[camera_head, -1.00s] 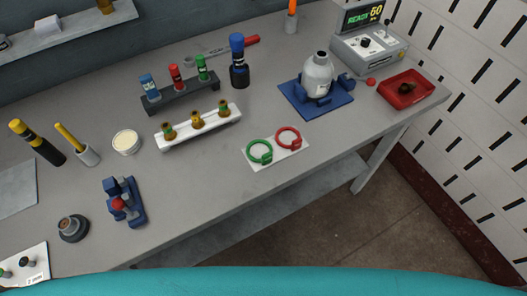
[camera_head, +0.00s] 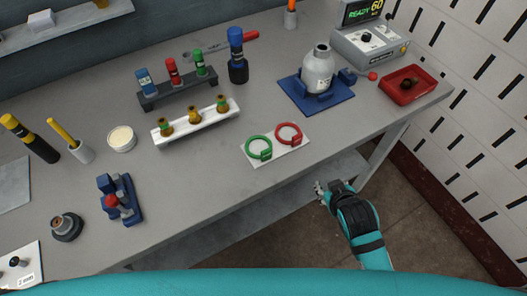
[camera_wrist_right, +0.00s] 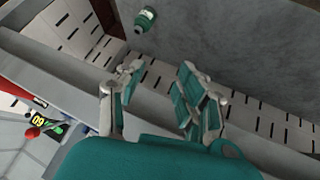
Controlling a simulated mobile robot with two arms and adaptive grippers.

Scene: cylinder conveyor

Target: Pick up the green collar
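The green collar (camera_head: 259,148) is a ring with a small clamp block, lying on a white plate (camera_head: 262,161) near the front edge of the table. A red collar (camera_head: 289,134) lies to its right on the same plate. My right gripper (camera_head: 322,190) is in front of the table edge, below and to the right of the plate, apart from both collars. In the right wrist view its two fingers (camera_wrist_right: 160,88) are spread with nothing between them. My left gripper is not in view.
A grey bottle (camera_head: 316,73) stands on a blue base behind the collars. A red tray (camera_head: 408,87) is at the right end. A white rack (camera_head: 198,121) with several small vials and a dark tube rack (camera_head: 178,93) stand to the left.

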